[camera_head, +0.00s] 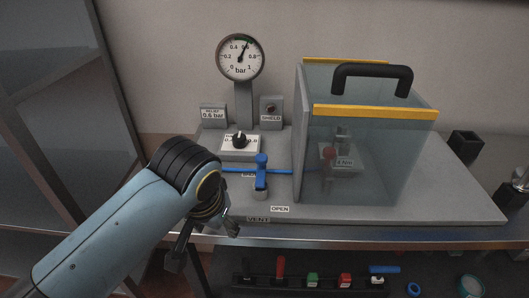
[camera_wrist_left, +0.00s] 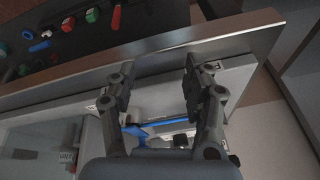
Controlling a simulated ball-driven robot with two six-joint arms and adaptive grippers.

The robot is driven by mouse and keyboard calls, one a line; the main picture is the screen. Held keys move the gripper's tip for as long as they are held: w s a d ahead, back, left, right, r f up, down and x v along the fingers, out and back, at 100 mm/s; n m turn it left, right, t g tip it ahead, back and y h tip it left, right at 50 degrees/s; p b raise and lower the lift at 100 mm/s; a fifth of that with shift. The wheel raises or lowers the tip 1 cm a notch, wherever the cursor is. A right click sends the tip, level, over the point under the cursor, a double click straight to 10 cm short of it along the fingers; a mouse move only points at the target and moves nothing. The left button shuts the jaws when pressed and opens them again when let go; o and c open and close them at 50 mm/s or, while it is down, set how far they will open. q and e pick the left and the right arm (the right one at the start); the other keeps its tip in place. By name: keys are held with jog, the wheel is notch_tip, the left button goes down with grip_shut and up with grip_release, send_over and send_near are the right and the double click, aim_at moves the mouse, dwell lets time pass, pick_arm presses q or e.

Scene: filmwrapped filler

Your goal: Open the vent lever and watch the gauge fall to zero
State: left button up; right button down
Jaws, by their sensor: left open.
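The round gauge (camera_head: 240,57), marked in bar, stands on a post; its needle points up, near 0.6. A blue lever (camera_head: 261,166) stands on a valve on the grey panel, with a thin blue bar running sideways behind it. An "OPEN" label (camera_head: 280,209) lies to its front right; another label behind the lever is partly hidden. My left gripper (camera_head: 204,245) is open and empty at the panel's front edge, left of the lever and apart from it. In the left wrist view, blue parts (camera_wrist_left: 140,132) show beyond the open fingers (camera_wrist_left: 158,85). My right gripper is not in view.
A clear shield box (camera_head: 370,160) with a black handle (camera_head: 372,75) covers a red-handled part (camera_head: 328,160) right of the lever. A black knob (camera_head: 240,139) sits behind the lever. Several coloured items, including a red one (camera_head: 281,268), lie on a dark lower shelf.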

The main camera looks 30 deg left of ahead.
aim_at(262, 157)
pick_arm(q)
jog(key=w+r+n, duration=0.1)
jog(key=w+r, duration=0.1)
jog(key=w+r+n, duration=0.1)
jog(key=w, duration=0.1)
jog(key=w+r+n+p, duration=0.1)
jog(key=w+r, duration=0.1)
jog(key=w, duration=0.1)
jog(key=shift+d+r+y, duration=0.3)
jog(key=shift+r+y, duration=0.05)
jog(key=shift+y, duration=0.05)
jog(key=w+d+r+n+p, duration=0.1)
jog(key=w+d+r+n, duration=0.1)
jog(key=w+r+n, duration=0.6)
jog(key=a+f+m, duration=0.1)
jog(key=f, duration=0.1)
jog(key=w+a+f+m, duration=0.1)
jog(key=f, duration=0.2)
jog(key=a+f+m, duration=0.1)
jog(key=f, duration=0.2)
jog(key=shift+w+a+f+g+y, duration=0.1)
jog(key=shift+w+a+g+y, duration=0.1)
jog(key=shift+w+g+y, duration=0.15)
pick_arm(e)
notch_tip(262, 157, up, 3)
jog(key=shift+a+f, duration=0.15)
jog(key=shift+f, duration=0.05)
